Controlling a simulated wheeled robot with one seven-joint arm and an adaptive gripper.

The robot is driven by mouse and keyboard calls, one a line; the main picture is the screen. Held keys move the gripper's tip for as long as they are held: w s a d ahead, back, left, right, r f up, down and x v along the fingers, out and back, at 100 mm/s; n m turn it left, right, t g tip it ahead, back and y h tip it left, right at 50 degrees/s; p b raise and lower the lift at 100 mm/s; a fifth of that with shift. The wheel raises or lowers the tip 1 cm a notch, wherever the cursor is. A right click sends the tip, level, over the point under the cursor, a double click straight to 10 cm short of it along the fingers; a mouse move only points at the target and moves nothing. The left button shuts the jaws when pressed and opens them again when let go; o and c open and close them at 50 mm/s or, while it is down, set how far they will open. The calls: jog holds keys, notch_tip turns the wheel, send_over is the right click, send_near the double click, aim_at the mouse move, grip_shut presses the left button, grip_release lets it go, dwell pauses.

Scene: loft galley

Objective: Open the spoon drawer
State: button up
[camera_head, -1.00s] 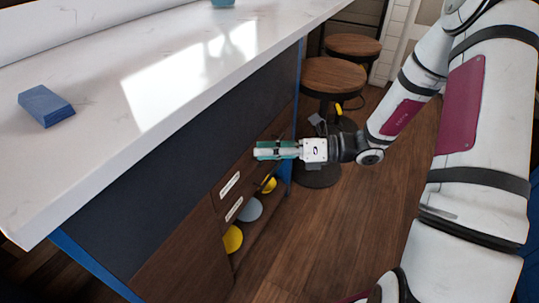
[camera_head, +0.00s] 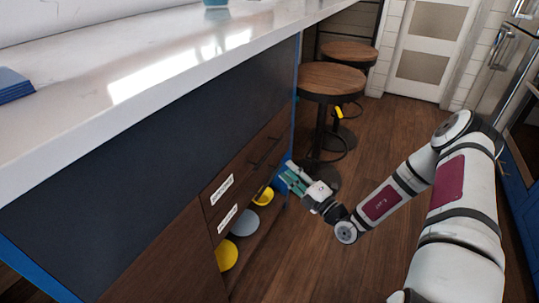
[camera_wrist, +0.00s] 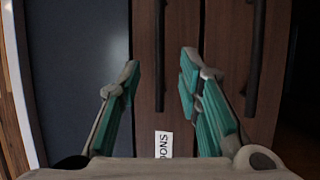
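My gripper (camera_head: 288,176) is in front of the drawer fronts, apart from them. In the wrist view its two teal-padded fingers (camera_wrist: 160,70) are spread with nothing between them. The brown upper drawer (camera_wrist: 144,110) bears a white label (camera_wrist: 162,144), of which only the end, "ONS", shows; its dark bar handle (camera_wrist: 159,45) lies beyond the gap between the fingertips. The lower drawer's handle (camera_wrist: 256,50) is to the right. In the head view the upper label (camera_head: 222,189) and lower label (camera_head: 228,218) are too small to read. Both drawers look closed.
A white countertop (camera_head: 130,110) overhangs the dark panel (camera_head: 150,160) above the drawers. An open shelf below holds yellow (camera_head: 227,256) and grey (camera_head: 243,223) dishes. Stools (camera_head: 333,80) stand behind my gripper.

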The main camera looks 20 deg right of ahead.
aim_at(270, 151)
jog(key=b+x, duration=0.2)
jog(key=x, duration=0.8)
jog(key=shift+w+a, duration=0.15)
jog(key=shift+w, duration=0.2)
jog(key=shift+r, duration=0.1)
jog(key=shift+c, duration=0.2)
grip_shut()
